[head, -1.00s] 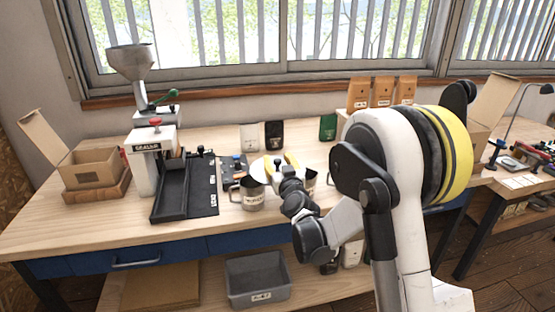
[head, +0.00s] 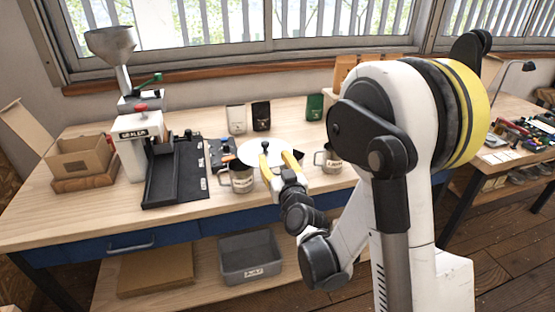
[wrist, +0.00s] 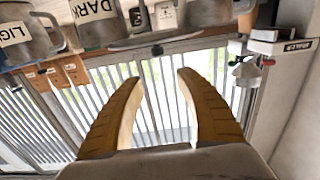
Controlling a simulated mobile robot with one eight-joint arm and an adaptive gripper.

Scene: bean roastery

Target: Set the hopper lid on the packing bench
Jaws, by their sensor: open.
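In the wrist view, which is upside down, the fingers (wrist: 158,78) are spread apart, with the lid's thin edge (wrist: 205,38) and black knob (wrist: 157,51) beyond the tips. No contact is visible.
Labelled metal mugs stand left (head: 241,181) and right (head: 331,160) of my gripper. The sealer (head: 133,145), a black tray (head: 170,180) and an open cardboard box (head: 84,160) fill the left. Bags (head: 261,116) stand behind. The bench's front left is clear.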

